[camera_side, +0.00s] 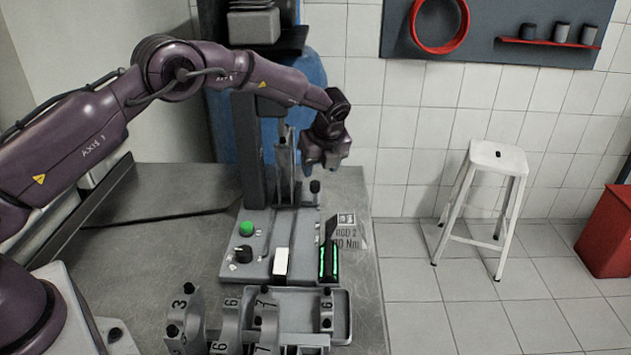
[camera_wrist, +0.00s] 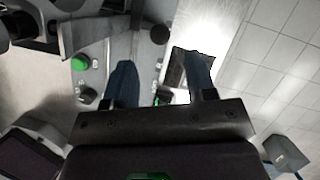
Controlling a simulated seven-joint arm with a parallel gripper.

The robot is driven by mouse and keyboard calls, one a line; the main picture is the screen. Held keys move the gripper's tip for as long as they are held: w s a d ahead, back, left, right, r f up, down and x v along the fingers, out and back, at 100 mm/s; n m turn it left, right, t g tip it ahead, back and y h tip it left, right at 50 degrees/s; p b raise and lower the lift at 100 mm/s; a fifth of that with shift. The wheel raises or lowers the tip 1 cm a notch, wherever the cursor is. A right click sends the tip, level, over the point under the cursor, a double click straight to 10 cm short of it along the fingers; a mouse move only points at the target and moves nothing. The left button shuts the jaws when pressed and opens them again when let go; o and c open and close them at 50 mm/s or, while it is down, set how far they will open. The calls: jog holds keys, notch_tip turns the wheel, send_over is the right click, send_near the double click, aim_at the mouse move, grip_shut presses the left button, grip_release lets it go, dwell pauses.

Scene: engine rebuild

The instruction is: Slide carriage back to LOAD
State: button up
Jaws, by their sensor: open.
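My gripper (camera_side: 325,165) is open and empty. It hangs above the right rear of a grey base plate (camera_side: 262,222), over a small black ball knob (camera_side: 315,187), with a visible gap between them. In the wrist view my two dark fingers (camera_wrist: 160,82) are spread apart, and a round black knob (camera_wrist: 160,34) shows beyond them. The carriage itself and any LOAD marking cannot be told for sure; a slotted track with a dark upright (camera_side: 286,160) runs on the plate beside the ball knob.
The plate carries a green button (camera_side: 246,228), a black dial (camera_side: 243,254), a white block (camera_side: 281,262) and a green-lit display (camera_side: 329,262). A grey tray (camera_side: 340,300) and numbered ring parts (camera_side: 185,310) stand in front. A tall column (camera_side: 248,150) rises left of my gripper.

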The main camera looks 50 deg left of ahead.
aim_at(315, 183)
jog(key=x, duration=0.6)
jog(key=shift+a+f, duration=0.15)
jog(key=shift+f, duration=0.15)
grip_shut()
